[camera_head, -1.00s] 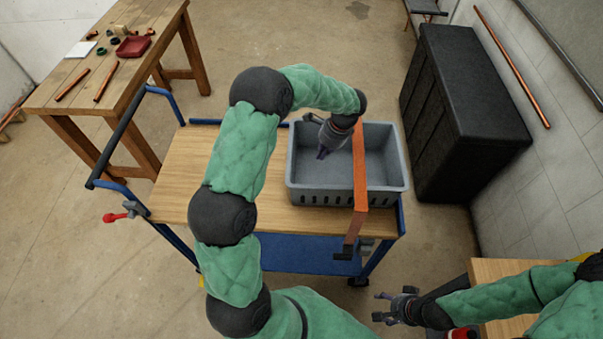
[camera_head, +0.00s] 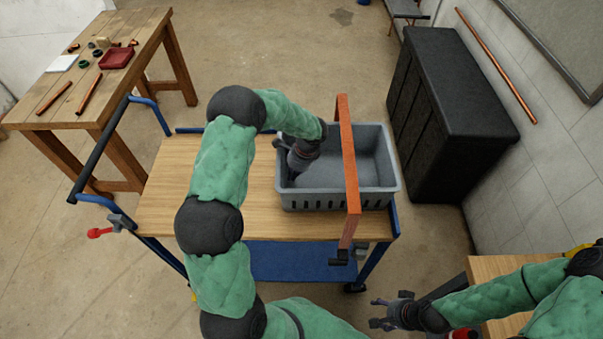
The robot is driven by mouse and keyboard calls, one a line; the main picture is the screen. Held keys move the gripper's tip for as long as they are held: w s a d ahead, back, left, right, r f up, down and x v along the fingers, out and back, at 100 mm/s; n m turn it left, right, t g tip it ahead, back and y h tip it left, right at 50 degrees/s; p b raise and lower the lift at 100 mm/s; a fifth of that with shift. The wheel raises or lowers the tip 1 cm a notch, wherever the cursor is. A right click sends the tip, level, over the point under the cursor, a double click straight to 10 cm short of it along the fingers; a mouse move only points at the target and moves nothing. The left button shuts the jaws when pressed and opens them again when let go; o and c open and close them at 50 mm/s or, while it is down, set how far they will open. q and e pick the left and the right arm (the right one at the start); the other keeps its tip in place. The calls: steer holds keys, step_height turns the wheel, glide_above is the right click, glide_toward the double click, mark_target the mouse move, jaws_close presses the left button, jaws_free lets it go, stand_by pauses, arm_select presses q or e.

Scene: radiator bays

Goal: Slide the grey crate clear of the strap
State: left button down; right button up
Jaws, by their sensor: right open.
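The grey crate (camera_head: 300,201) sits on the wooden top of a blue trolley, near its right end, and looks empty. The orange strap (camera_head: 349,165) crosses over the crate from back to front, right of the crate's middle. Its front end bends down past the trolley's front edge. My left gripper (camera_head: 288,160) is at the inside of the crate's left wall, left of the strap. Its fingers are small and dark, and I cannot tell whether they hold the wall. My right gripper (camera_head: 379,312) is open and empty, in front of the trolley and away from crate and strap.
The trolley top (camera_head: 160,205) is bare left of the crate, with my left arm above part of it. A black cabinet (camera_head: 450,110) stands to the right. A workbench (camera_head: 60,105) with small parts is at the far left. Another wooden surface (camera_head: 490,268) is at lower right.

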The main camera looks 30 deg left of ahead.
arm_select(q)
steer(key=shift+s+a, duration=0.15)
steer(key=shift+a, duration=0.15)
steer(key=s+a+p, duration=0.2)
steer(key=s+a, duration=0.4)
steer(key=a, duration=0.4)
steer(key=s+a+p, duration=0.2)
steer(key=s+a, duration=0.4)
steer(key=a, duration=0.4)
steer(key=s+a+p, duration=0.1)
steer(key=s+a, duration=0.6)
steer(key=a, duration=0.4)
steer(key=shift+p, duration=0.4)
steer(key=shift+d, duration=0.1)
steer(key=w+d, duration=0.2)
steer(key=d, duration=0.1)
steer(key=shift+w+d+f+b, duration=0.1)
steer(key=shift+w+d+b, duration=0.1)
steer(key=shift+b, duration=0.15)
steer(key=p+v, duration=0.1)
steer(key=v, duration=0.9)
steer(key=shift+s+p, duration=0.1)
steer(key=shift+p, duration=0.2)
